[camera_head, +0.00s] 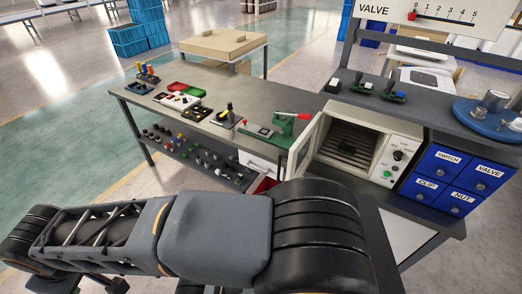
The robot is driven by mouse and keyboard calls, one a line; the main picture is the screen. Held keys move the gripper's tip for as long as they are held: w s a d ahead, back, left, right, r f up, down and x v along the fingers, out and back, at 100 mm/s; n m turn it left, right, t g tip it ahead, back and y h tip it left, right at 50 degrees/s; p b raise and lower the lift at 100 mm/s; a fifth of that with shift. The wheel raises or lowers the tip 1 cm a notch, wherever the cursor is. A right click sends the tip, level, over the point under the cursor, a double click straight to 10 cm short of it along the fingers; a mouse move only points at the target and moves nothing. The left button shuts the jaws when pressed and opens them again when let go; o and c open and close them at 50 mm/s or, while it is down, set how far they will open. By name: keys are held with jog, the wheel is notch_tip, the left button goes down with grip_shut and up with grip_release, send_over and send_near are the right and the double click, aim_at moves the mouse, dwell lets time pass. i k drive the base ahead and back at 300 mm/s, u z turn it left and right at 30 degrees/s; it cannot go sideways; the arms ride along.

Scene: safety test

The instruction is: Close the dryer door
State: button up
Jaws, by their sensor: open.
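The dryer is a white box-shaped oven (396,140) on the right-hand bench in the head view. Its door (305,148) stands open, swung out at the left side of the opening. The lower part of the door is close to my arm in the picture. The dryer's dark inside (355,135) shows a slatted rack and a small dark thing on it. Its front panel has knobs and a green button (389,173). My arm crosses the foreground below the dryer. I cannot make out my gripper in this view.
Blue drawers (455,180) labelled switch, valve, clip and nut stand right of the dryer. A green press with a red handle (290,128) stands on the grey bench left of the door. A blue round base (485,113) sits above the drawers.

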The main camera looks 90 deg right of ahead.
aim_at(313, 127)
jog(key=z, duration=0.05)
jog(key=i, duration=0.3)
jog(key=z, duration=3.85)
jog(key=i, duration=0.5)
jog(key=u, duration=0.05)
jog(key=k, duration=1)
jog(key=u, duration=1.4)
jog(key=i, duration=0.95)
jog(key=z, duration=0.2)
